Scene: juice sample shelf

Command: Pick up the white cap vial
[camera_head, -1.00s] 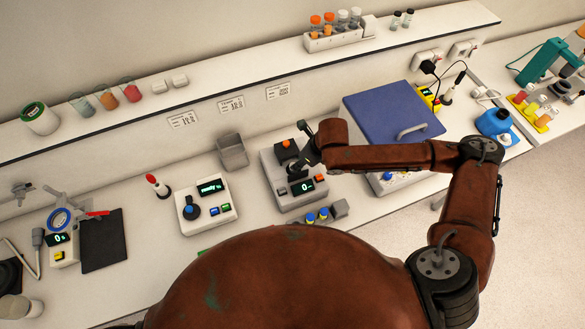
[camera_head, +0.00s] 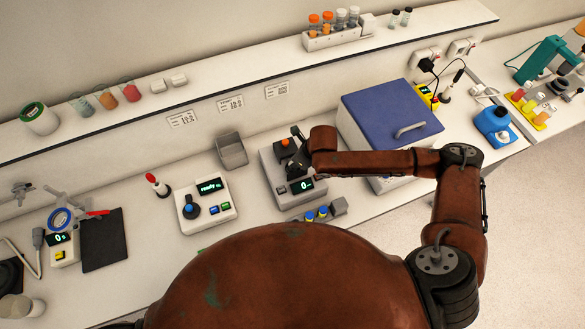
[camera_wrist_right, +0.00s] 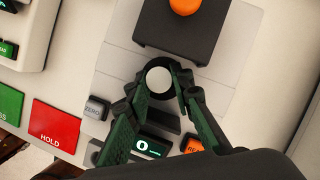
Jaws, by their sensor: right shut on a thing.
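In the right wrist view, the round white cap of a vial (camera_wrist_right: 159,78) sits between the two green-padded fingertips of my right gripper (camera_wrist_right: 158,92). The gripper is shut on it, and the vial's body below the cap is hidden. In the head view, my right gripper (camera_head: 300,150) is over the grey device with the green display (camera_head: 290,197), and I cannot make out the held vial there. My left gripper is not in view.
An orange cap (camera_wrist_right: 186,4) stands in a dark block (camera_wrist_right: 180,34) close beyond the fingertips. Blue-and-yellow items (camera_head: 317,215) sit by the device's front. A blue-lidded box (camera_head: 385,115) stands to the right. A rack (camera_head: 335,38) with orange- and white-capped vials is on the shelf.

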